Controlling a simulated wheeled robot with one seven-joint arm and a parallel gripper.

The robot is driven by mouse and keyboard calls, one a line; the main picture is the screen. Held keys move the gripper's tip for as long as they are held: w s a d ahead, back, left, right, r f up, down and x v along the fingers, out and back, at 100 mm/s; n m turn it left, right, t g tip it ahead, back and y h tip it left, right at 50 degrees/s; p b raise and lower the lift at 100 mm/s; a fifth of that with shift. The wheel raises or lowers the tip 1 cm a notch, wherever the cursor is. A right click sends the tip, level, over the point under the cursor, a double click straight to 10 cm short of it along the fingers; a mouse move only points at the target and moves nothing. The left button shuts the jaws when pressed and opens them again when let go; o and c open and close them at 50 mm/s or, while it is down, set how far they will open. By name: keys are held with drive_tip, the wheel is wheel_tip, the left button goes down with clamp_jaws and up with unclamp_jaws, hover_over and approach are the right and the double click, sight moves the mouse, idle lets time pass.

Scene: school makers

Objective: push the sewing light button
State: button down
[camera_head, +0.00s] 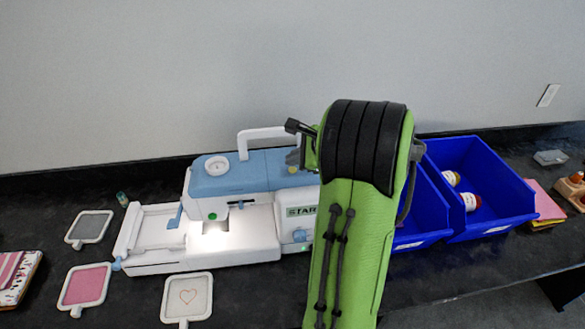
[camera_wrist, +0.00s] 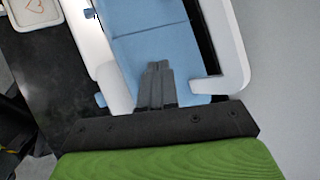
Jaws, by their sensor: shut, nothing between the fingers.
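The sewing machine (camera_head: 265,172) is white with a blue top and a white carry handle. It stands on the dark counter, and a bright light glows under its needle head. A round green button (camera_head: 212,216) shows on the front of that head; I cannot tell for certain that it is the light button. A small green spot also shows low on the right part. My gripper (camera_wrist: 158,68) is shut and empty in the wrist view, over the machine's blue top beside the handle. In the head view my green arm hides the machine's right end and most of the gripper.
Two blue bins (camera_head: 478,170) stand at the right, one holding small bottles. Several small framed fabric pieces, such as a pink one (camera_head: 85,287), lie at the left front. A little bottle (camera_head: 122,199) stands left of the machine. The grey wall is close behind.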

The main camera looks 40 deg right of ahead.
sight(295, 171)
idle(0.3)
drive_tip(key=shift+f, duration=0.6)
drive_tip(key=shift+r+p, duration=0.6)
drive_tip(key=shift+p, duration=0.15)
drive_tip(key=shift+r, duration=0.1)
wheel_tip(295, 171, up, 6)
drive_tip(key=p, duration=0.6)
drive_tip(key=shift+p, duration=0.35)
